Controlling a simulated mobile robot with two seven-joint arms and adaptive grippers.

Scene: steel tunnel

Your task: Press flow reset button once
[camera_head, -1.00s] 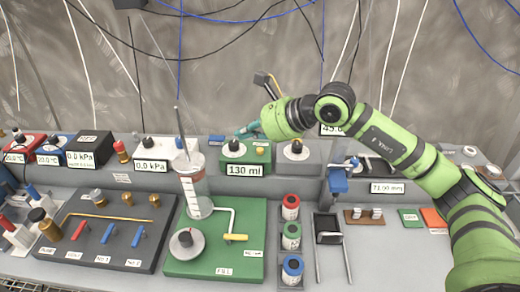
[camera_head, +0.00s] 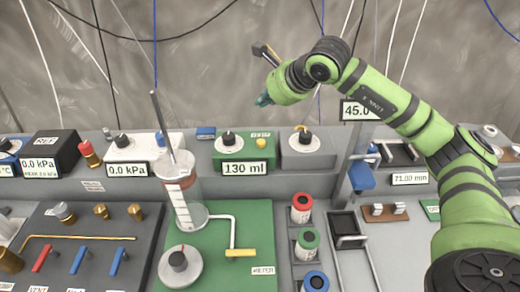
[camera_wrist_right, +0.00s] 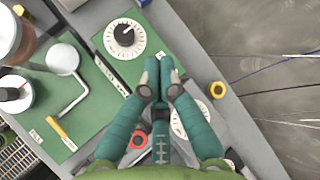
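The green flow box (camera_head: 238,156) reads 130 ml and has a white dial with a black knob on top. Its yellow button (camera_head: 261,143) is on the top at the right and looks raised. My right gripper (camera_head: 264,99) hangs in the air above that button, apart from it, pointing down. In the right wrist view my right gripper (camera_wrist_right: 160,68) has its teal fingertips together, with nothing seen between them. They lie over the part of the green box beside its dial (camera_wrist_right: 124,38), and the button is hidden behind them there. My left gripper is out of view.
A grey box (camera_head: 309,158) with a dial stands right of the flow box. A glass cylinder (camera_head: 180,190) with a tall rod stands in front, on a green board. Red, green and blue jars stand in front of the grey box. Cables hang behind.

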